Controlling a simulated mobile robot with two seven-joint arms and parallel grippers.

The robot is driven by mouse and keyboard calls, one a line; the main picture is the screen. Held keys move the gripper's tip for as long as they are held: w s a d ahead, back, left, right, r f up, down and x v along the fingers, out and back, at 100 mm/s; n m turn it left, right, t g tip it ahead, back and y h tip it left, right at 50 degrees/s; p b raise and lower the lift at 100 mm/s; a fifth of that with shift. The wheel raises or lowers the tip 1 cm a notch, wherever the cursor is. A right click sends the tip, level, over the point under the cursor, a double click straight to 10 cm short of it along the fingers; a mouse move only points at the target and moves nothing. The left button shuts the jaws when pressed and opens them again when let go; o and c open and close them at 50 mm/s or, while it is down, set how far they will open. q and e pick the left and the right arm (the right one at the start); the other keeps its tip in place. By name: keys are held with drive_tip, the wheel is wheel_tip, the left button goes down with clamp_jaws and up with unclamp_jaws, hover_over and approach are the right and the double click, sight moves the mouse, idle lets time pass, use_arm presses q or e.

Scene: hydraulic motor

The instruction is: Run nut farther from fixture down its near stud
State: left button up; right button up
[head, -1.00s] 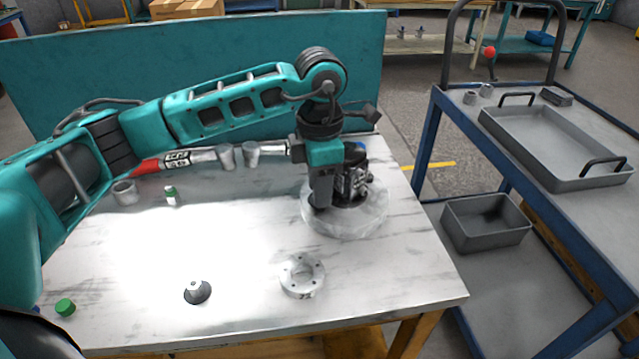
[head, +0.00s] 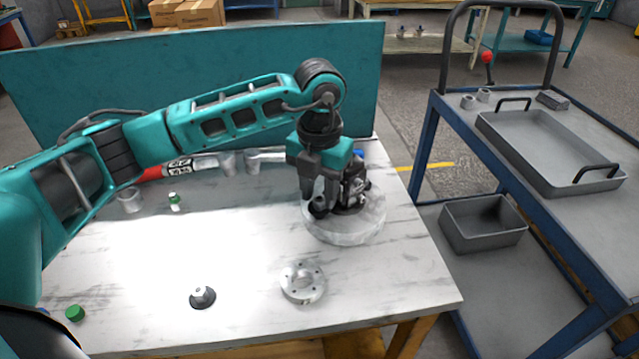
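The fixture, as far as I can tell, is a pale round base (head: 345,228) at the back right of the table, with a dark metal assembly (head: 352,190) on it. My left gripper (head: 319,203) points down at the near-left side of this assembly. A small dark round part (head: 318,209) shows at its fingertips; I cannot tell whether it is a nut, or whether the fingers grip it. The near stud and its nut cannot be made out, as the gripper covers that side. My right gripper is not in view.
A flanged ring (head: 303,282) and a dark cone-shaped part (head: 202,297) lie at the table's front. Bottles, a green cap (head: 75,313) and grey cups (head: 130,201) are at left. A trolley with a grey tray (head: 560,185) stands right.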

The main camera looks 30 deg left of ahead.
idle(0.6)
use_arm(q)
clamp_jaws()
drive_tip(key=shift+f+m+b, duration=0.2)
drive_tip(key=shift+m+b, duration=0.4)
drive_tip(key=shift+m, duration=0.3)
drive_tip(key=shift+m+b, duration=0.45)
drive_tip(key=shift+m, duration=0.75)
drive_tip(key=shift+r+m, duration=0.1)
drive_tip(key=shift+m, duration=0.5)
drive_tip(key=m+b, duration=0.1)
drive_tip(key=m, duration=0.1)
drive_tip(key=shift+m, duration=0.3)
drive_tip(key=shift+m+b, duration=0.35)
drive_tip(key=shift+m, duration=0.65)
